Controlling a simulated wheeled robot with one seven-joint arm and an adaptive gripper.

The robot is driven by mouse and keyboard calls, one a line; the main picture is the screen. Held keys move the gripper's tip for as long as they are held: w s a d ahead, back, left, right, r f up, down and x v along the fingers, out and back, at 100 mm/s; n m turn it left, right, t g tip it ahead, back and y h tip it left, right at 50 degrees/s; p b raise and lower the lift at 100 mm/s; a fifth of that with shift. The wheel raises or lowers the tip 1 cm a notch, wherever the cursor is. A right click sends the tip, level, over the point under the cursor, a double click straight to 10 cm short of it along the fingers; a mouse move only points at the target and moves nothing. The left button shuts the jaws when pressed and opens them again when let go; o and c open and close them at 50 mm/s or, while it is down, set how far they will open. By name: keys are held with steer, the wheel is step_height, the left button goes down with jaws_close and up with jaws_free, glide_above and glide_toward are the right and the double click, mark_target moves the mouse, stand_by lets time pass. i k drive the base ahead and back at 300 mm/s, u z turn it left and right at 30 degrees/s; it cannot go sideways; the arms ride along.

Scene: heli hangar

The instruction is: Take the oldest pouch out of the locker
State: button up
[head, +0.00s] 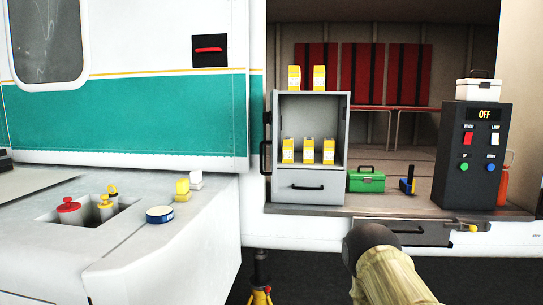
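The locker (345,150) is a grey cabinet with an open front, standing on the floor of the helicopter's open doorway. Three yellow-and-white pouches stand upright in a row inside it: left (288,151), middle (308,151) and right (328,151). Two similar pouches stand on top of the locker: left (294,78) and right (319,78). Their labels are too small to read, so I cannot tell which is oldest. Below the open bay is a closed drawer (310,187) with a dark handle. Part of my arm shows at the lower right, but my gripper is not in view.
Right of the locker are a green toolbox (366,180), a small blue-and-black item (407,186), a dark control box (475,155) marked OFF with a white case (478,89) on top, and an orange bottle (503,186). A blue-and-white roll (160,215) lies on the left surface.

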mark_target(309, 141)
steer(key=u, duration=0.35)
steer(key=k, duration=0.75)
steer(key=z, duration=0.55)
steer(key=i, duration=0.75)
steer(key=z, duration=0.6)
steer(key=i, duration=0.8)
steer(key=u, duration=0.95)
steer(key=i, duration=0.55)
steer(key=u, duration=0.5)
